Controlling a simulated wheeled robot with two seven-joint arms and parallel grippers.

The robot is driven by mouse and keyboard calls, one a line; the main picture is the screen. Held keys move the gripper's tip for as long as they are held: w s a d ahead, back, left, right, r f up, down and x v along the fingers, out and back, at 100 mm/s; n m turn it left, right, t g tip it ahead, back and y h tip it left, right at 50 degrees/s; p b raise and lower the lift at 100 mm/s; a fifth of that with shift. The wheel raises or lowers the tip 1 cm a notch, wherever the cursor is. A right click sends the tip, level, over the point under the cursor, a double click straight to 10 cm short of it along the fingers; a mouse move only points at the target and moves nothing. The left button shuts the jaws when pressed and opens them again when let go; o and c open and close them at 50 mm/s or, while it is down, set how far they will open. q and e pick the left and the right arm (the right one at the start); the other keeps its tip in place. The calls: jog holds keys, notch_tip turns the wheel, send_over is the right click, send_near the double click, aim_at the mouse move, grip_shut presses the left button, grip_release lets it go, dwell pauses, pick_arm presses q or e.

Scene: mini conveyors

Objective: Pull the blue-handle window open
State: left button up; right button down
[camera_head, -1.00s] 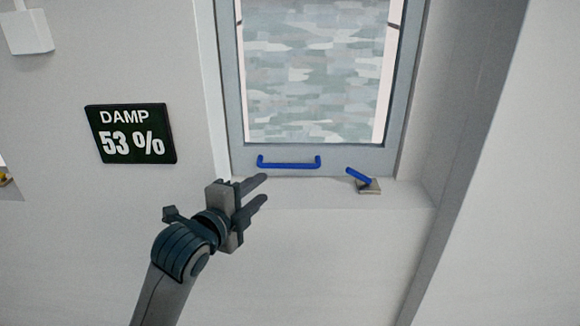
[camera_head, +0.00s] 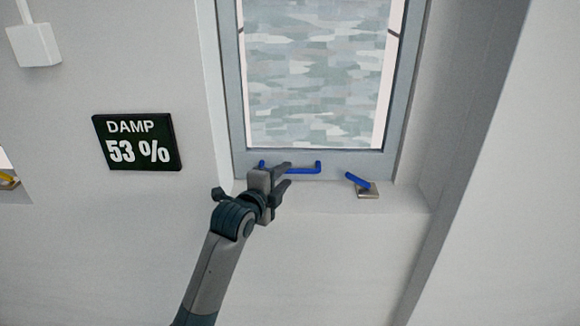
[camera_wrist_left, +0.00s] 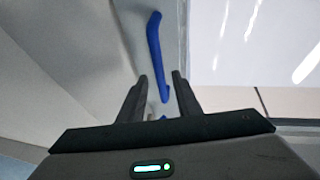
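The window (camera_head: 371,160) has a grey frame and sits recessed in the wall in the head view. It looks shut. Its blue bar handle (camera_head: 306,170) runs along the bottom rail, its left part behind my left gripper (camera_head: 285,177). My left gripper is open, its two fingers at the handle's left half. In the left wrist view the handle (camera_wrist_left: 154,45) shows between and beyond the fingertips (camera_wrist_left: 161,78). I cannot tell whether the fingers touch it. My right gripper is not in view.
A small blue lever (camera_head: 357,180) on a metal plate (camera_head: 368,191) stands on the sill, right of the handle. A dark "DAMP 53 %" sign (camera_head: 138,141) and a white box (camera_head: 35,45) are on the wall at left. The wall below the sill is bare.

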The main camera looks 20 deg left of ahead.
aim_at(289, 173)
pick_arm(q)
jog(key=shift+p+x, duration=0.6)
jog(key=shift+x, duration=1.55)
grip_shut()
